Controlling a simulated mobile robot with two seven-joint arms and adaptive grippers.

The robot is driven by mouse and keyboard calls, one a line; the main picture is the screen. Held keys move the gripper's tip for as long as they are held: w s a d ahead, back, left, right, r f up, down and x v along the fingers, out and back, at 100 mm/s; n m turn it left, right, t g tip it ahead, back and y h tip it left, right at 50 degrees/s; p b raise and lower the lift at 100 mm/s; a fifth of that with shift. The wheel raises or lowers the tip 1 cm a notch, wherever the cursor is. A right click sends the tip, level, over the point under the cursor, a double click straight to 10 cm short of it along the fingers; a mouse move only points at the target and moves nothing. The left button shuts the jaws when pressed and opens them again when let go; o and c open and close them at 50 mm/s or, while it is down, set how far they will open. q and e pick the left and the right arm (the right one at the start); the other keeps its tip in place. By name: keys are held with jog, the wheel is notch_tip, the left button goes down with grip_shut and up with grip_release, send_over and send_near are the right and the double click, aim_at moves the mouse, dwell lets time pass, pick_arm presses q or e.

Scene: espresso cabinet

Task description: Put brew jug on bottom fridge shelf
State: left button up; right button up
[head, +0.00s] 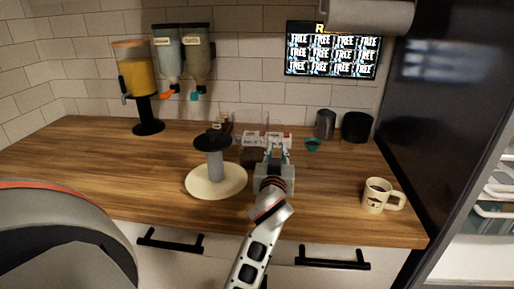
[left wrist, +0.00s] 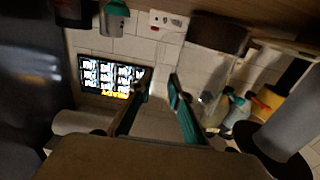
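The brew jug looks like the clear vessel with dark brown contents (head: 252,157) on the wooden counter. It is partly hidden behind my left gripper and a stand. In the left wrist view, which is upside down, the dark-filled clear jug (left wrist: 215,38) shows to the right of my fingers. My left gripper (head: 272,153) is over the counter, just right of the jug in the head view. Its teal-padded fingers (left wrist: 160,88) are apart with nothing between them. The fridge shelf (head: 492,210) shows only partly at the right edge. My right gripper is not in view.
A stand with round cream base (head: 205,188) is left of my gripper. A mug (head: 379,195) stands near the counter's right end. A metal canister (head: 325,124) and black canister (head: 356,127) stand at the back. Dispensers (head: 137,75) are at left. The front-left counter is clear.

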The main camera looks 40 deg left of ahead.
aim_at(280, 139)
pick_arm(q)
jog(key=x, duration=0.7)
jog(key=shift+w, duration=0.4)
grip_shut()
jog(key=shift+r, duration=0.15)
